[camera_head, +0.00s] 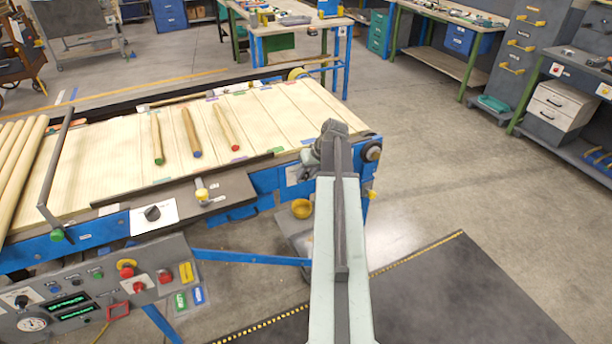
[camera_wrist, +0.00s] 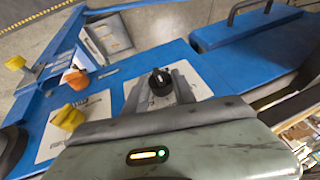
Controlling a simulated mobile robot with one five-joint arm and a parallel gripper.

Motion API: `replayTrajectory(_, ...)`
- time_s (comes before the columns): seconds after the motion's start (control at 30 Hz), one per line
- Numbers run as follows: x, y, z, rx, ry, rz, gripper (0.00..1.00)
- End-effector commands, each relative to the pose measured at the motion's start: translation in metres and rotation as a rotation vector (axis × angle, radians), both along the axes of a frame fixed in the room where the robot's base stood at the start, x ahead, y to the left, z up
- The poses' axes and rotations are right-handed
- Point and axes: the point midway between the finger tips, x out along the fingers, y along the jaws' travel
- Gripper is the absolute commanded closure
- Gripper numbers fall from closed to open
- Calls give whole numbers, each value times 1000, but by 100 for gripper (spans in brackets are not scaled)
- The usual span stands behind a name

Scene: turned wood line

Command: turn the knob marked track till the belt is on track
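A black knob (camera_wrist: 160,80) with a white pointer line sits on a white plate on the blue frame in the wrist view. Its marking is too small to read. My gripper (camera_wrist: 159,88) has its two grey fingers on either side of this knob, with a gap showing, so it looks open. In the head view my arm reaches to the conveyor's right end and hides the knob and the fingers. The pale belt (camera_head: 262,112) carries several wooden rods. I cannot tell how well its edge lines up.
An orange knob (camera_wrist: 76,79) and a yellow knob (camera_wrist: 68,117) stand near the black one. Another black knob (camera_head: 152,213) is on the conveyor's front side. A control panel (camera_head: 95,290) with buttons is at lower left. Open floor (camera_head: 440,190) lies to the right.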

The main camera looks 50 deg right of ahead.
Motion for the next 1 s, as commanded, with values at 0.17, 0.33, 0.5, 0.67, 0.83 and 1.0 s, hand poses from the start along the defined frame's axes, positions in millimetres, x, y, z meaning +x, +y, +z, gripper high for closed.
replayTrajectory(0.17, -2, 3, 0, 3, -1, -2, 100)
replayTrajectory(0.33, 0, 0, -1, 24, -9, 0, 100)
replayTrajectory(0.5, 0, -2, -4, 90, -36, 0, 100)
replayTrajectory(0.67, -1, -5, -8, 198, -79, 1, 100)
replayTrajectory(0.83, -2, -9, -12, 342, -138, 0, 100)
replayTrajectory(1.0, -3, -11, -15, 493, -198, 1, 100)
